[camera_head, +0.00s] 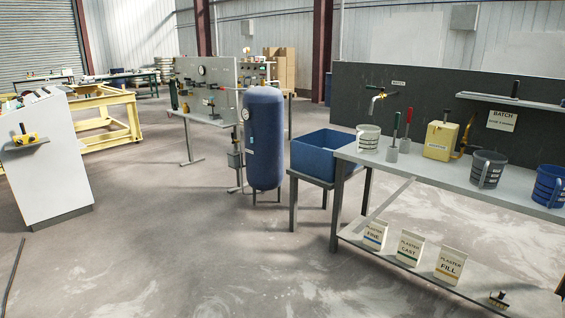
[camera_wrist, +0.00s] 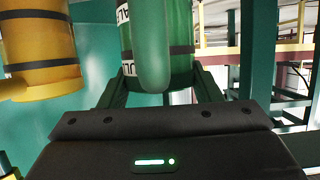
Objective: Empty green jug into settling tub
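The green jug (camera_wrist: 184,45) stands close in front of my gripper (camera_wrist: 161,72) in the wrist view, with its rounded handle (camera_wrist: 153,45) toward the camera. It has dark bands and a white marked label. The gripper's two dark fingers lie along either side of the jug and appear closed on it. The jug's top is cut off by the frame. In the head view, an open blue tub (camera_head: 325,155) stands on a dark stand left of the workbench; I take it for the settling tub. Neither the gripper nor the green jug shows in the head view.
A workbench (camera_head: 420,177) bears white, yellow, grey and blue vessels. Plaster bags (camera_head: 410,247) sit on its lower shelf. A blue tank (camera_head: 264,135) stands left of the tub. The floor in front is clear. A yellow banded cylinder (camera_wrist: 40,45) is near the jug in the wrist view.

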